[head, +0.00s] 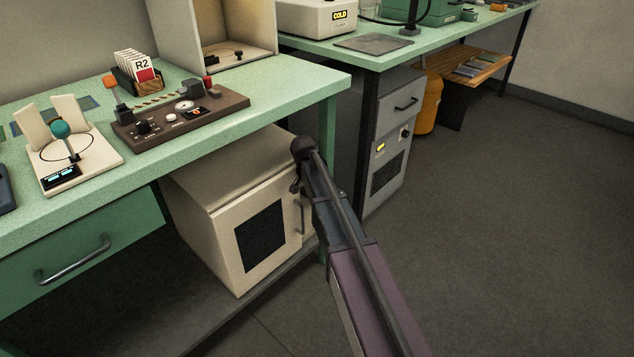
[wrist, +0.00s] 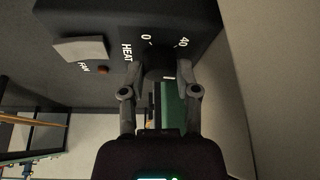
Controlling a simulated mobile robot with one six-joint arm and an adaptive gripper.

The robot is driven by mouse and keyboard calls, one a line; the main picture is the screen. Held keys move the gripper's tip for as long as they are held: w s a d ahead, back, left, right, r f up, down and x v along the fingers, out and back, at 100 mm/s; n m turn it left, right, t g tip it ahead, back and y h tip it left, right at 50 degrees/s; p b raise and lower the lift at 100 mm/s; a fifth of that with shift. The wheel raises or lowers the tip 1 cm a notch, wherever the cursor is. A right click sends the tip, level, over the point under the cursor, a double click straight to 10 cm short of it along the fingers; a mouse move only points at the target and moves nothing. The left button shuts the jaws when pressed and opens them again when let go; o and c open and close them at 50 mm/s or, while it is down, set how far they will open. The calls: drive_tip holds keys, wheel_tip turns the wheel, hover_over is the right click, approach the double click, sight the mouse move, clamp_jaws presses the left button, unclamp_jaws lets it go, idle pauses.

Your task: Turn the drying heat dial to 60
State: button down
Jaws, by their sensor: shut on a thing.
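In the wrist view the heat dial (wrist: 160,60) is a dark round knob on a dark panel (wrist: 205,12). White marks "0" and "40" stand around it, with "HEAT" beside it. My gripper (wrist: 162,72) has its two fingers on either side of the dial and is shut on it. The fingers hide part of the dial's edge, and I cannot read its pointer clearly. In the head view my arm reaches to the bench's end, and neither the dial nor the fingertips can be made out.
A pale paddle (wrist: 80,50) and a small orange-brown button (wrist: 103,70) sit by the "FAN" label. In the head view a cream cabinet (head: 205,235) stands under the green bench (head: 300,88), close to my arm. The floor (head: 520,230) at right is clear.

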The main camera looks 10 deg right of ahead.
drive_tip(key=shift+s, duration=0.1)
drive_tip(key=shift+c, duration=1.7)
unclamp_jaws()
drive_tip(key=shift+f, duration=0.1)
drive_tip(key=shift+n, duration=0.3)
